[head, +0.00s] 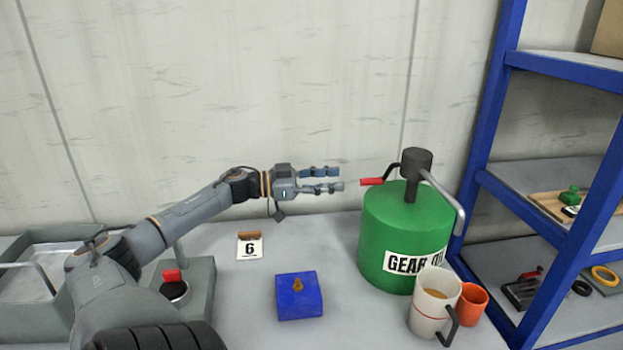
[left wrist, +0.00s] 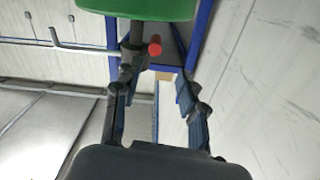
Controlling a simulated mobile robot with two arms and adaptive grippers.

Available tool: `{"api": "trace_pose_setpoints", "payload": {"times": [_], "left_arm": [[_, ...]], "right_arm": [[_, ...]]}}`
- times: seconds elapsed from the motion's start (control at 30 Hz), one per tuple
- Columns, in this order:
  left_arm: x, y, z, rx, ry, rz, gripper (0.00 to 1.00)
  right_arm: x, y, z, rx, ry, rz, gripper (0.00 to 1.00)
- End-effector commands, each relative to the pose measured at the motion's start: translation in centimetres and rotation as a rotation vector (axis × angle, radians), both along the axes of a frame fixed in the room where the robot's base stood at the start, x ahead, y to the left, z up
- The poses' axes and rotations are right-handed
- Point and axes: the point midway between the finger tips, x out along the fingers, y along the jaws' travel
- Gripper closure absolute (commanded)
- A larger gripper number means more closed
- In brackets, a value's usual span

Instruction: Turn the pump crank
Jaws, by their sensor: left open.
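The pump stands on a green drum (head: 402,232) labelled GEAR OIL, with a dark pump head (head: 416,163) on top. Its crank is a dark bent arm ending in a red handle (head: 372,181) that points left. A grey spout comes down on the right. My left gripper (head: 342,179) is open and empty, level with the red handle and a little left of it. In the left wrist view the red handle (left wrist: 155,46) shows ahead, beyond the two open fingers, and the drum (left wrist: 140,8) is at the top. My right gripper is not in view.
A blue box (head: 299,297) with a brass knob, a number 6 card (head: 249,247), a white mug (head: 432,305) and an orange cup (head: 471,303) stand on the bench. A blue shelf rack (head: 487,130) is on the right. A grey tray (head: 40,255) is at the left.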

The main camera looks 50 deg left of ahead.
Motion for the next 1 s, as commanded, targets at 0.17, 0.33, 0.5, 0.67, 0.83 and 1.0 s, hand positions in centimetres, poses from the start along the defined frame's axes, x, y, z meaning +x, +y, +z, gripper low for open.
{"api": "trace_pose_setpoints", "payload": {"times": [0.17, 0.33, 0.5, 0.67, 0.83, 1.0], "left_arm": [[-2.5, 1.3, -0.1, -0.001, 0.002, 0.002, 0.59], [-3.6, 1.9, 0.0, 0.0, 0.001, 0.0, 0.59], [-3.9, 2.0, 0.0, 0.0, 0.0, 0.001, 0.59], [-3.9, 2.0, 0.0, 0.0, 0.0, 0.001, 0.59], [-3.3, 1.4, 0.3, -0.012, 0.007, -0.019, 0.91], [-0.9, -1.6, 1.5, -0.083, 0.056, -0.108, 1.0]], "right_arm": [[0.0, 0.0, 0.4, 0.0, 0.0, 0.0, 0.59], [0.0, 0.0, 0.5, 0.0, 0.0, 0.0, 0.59], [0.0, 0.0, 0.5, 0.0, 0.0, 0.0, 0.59], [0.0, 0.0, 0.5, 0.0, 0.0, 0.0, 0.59], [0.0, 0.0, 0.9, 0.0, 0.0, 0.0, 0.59], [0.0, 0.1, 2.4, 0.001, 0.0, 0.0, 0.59]]}}
